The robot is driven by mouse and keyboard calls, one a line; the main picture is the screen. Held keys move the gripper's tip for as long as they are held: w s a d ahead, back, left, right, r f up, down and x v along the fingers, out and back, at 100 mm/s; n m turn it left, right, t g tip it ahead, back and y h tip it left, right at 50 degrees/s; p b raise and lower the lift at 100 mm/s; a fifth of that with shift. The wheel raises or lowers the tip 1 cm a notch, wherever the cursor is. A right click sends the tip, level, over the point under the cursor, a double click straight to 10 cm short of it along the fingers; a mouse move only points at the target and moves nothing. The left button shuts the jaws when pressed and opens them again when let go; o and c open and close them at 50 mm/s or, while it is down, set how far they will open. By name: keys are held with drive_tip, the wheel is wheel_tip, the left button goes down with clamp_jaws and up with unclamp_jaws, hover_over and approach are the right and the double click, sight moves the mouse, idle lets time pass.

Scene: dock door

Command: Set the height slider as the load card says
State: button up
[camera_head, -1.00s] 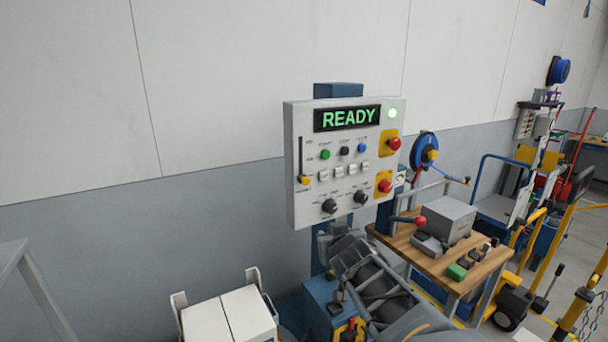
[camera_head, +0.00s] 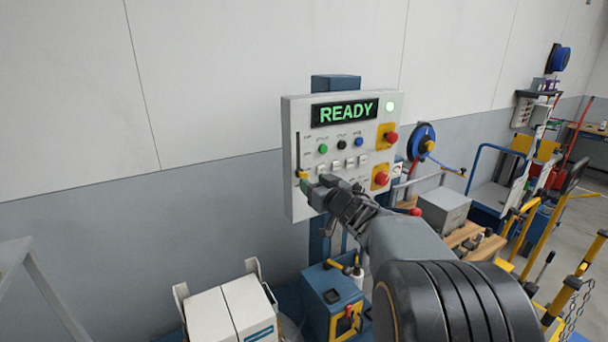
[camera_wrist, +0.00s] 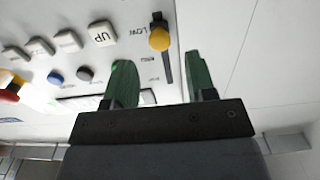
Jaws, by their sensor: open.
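The height slider's yellow knob (camera_head: 303,175) sits near the low end of its dark upright slot, at the left of the white control panel (camera_head: 292,110). In the wrist view the yellow knob (camera_wrist: 159,38) is beside the printed word LOW. My gripper (camera_head: 312,188) is at the panel's lower left, close to the knob. In the wrist view my gripper (camera_wrist: 159,76) is open, with green fingers apart and nothing between them. The knob lies just beyond the gap, and I cannot tell any contact. I see no load card that I can read.
Red buttons on yellow plates (camera_head: 381,178) are at the panel's right. Small buttons, including UP (camera_wrist: 101,34), are near the slider. A blue box (camera_head: 320,298) stands below. The wall to the left is clear.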

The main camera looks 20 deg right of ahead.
sight(305, 176)
drive_tip(key=shift+w+a+p, duration=0.2)
drive_tip(key=shift+w+p, duration=0.05)
drive_tip(key=shift+w, duration=1.2)
drive_tip(key=shift+w+a+p, duration=0.15)
drive_tip(key=shift+w+p, duration=0.05)
drive_tip(key=shift+w, duration=1.2)
clamp_jaws()
